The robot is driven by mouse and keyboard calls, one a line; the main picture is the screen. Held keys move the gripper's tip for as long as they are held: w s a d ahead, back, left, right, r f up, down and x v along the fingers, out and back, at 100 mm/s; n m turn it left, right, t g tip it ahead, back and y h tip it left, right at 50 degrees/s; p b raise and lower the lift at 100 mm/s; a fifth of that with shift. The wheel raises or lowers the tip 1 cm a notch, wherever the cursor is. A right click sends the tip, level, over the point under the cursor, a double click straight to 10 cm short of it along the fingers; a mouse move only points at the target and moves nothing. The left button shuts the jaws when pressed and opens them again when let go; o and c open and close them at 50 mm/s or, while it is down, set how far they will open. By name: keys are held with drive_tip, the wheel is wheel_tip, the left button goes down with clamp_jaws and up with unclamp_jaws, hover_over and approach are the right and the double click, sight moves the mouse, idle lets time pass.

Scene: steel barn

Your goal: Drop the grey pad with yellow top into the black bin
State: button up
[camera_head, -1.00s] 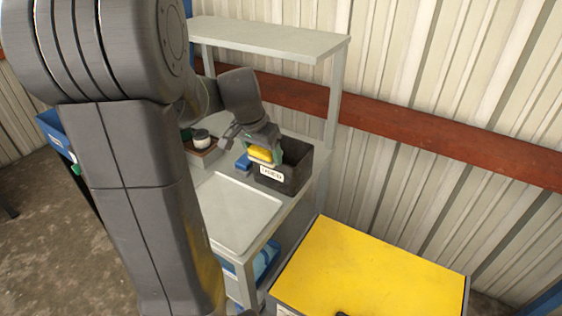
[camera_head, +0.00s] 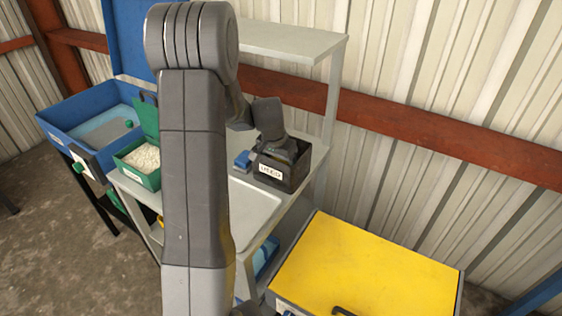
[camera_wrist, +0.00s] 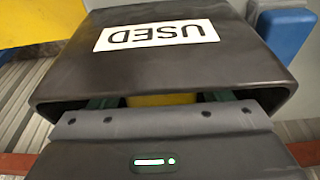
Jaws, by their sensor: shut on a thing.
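The black bin (camera_head: 289,172) stands on the bench with a white label on its front. In the wrist view the bin (camera_wrist: 180,75) fills the middle, with its label reading "USED" upside down. My gripper (camera_head: 277,148) reaches down into the bin's opening, and its fingertips are hidden there in the head view. In the wrist view my gripper (camera_wrist: 160,101) is shut on the grey pad with yellow top, of which only a yellow strip (camera_wrist: 162,100) shows between the fingers, just inside the bin's rim. The pad is hidden in the head view.
A blue block (camera_head: 243,159) sits left of the bin. A grey mat (camera_head: 252,205) lies in front. A green box of white grains (camera_head: 140,163) and a blue sink-like basin (camera_head: 95,120) are at left. A shelf (camera_head: 290,40) rises behind; a yellow-topped cabinet (camera_head: 370,265) stands at right.

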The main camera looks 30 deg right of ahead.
drive_tip(key=y+p, duration=0.1)
drive_tip(key=r+g+y+p, duration=0.1)
drive_tip(key=shift+w+d+y, duration=0.3)
drive_tip(key=shift+d, duration=0.1)
drive_tip(key=shift+f, duration=0.9)
drive_tip(key=shift+f, duration=0.15)
drive_tip(key=shift+f+b, duration=0.3)
drive_tip(key=shift+f, duration=0.2)
drive_tip(key=o, duration=1)
drive_tip(key=shift+o, duration=0.2)
